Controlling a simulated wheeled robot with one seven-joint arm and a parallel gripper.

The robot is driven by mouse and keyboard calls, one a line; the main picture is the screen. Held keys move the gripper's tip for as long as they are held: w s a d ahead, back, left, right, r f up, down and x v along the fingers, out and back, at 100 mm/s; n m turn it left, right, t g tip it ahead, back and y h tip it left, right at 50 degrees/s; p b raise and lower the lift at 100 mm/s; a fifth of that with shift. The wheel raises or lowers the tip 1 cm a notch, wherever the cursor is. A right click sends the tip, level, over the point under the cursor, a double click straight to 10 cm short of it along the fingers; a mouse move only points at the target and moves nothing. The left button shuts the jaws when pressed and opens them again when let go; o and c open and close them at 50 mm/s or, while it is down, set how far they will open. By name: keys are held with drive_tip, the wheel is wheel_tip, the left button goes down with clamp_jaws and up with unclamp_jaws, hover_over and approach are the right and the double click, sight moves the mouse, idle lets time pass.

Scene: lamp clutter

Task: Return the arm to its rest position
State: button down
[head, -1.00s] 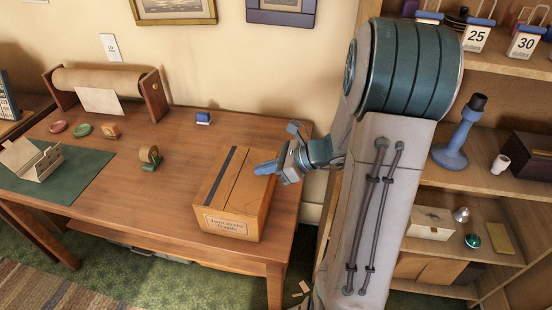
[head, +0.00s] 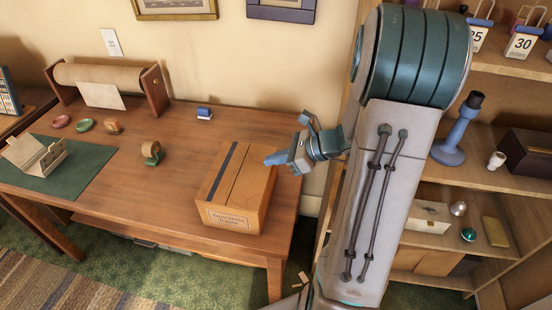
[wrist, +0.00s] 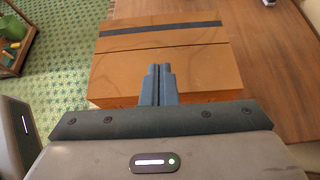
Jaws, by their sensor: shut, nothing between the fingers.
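My gripper (head: 272,159) is at the right end of the wooden table (head: 130,195), near the upper right edge of a closed cardboard box (head: 238,190). Its blue fingers are together with nothing between them. In the wrist view the shut fingers (wrist: 159,72) point at the box (wrist: 160,45), which has a dark strip across its top. I cannot tell whether the fingertips touch the box. My arm (head: 375,190) stands between the table and the shelf.
The shelf (head: 478,185) at right holds a blue lamp base (head: 452,147), a white cup (head: 496,160) and a green bulb-like item (head: 468,234). On the table are a paper roll holder (head: 105,78), a tape dispenser (head: 151,153) and a green mat (head: 85,165).

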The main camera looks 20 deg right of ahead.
drive_tip(key=s+a+n+g, duration=0.1)
drive_tip(key=n, duration=0.1)
drive_tip(key=s+a+r+n+g, duration=0.1)
drive_tip(key=a, duration=0.1)
drive_tip(key=s+a+n+g+h, duration=0.1)
drive_tip(key=s+a+n, duration=0.1)
drive_tip(key=shift+r+n, duration=0.3)
drive_tip(key=shift+r, duration=0.05)
drive_tip(key=s+r+n+h, duration=0.2)
drive_tip(key=s+n+h, duration=0.2)
drive_tip(key=n, duration=0.5)
drive_tip(key=s+a+r+n+g+h, duration=0.1)
drive_tip(key=s+r+n+h, duration=0.2)
drive_tip(key=s+n+h, duration=0.2)
drive_tip(key=s+n, duration=0.3)
drive_tip(key=n, duration=0.2)
drive_tip(key=shift+a+r, duration=0.2)
drive_tip(key=shift+r, duration=0.05)
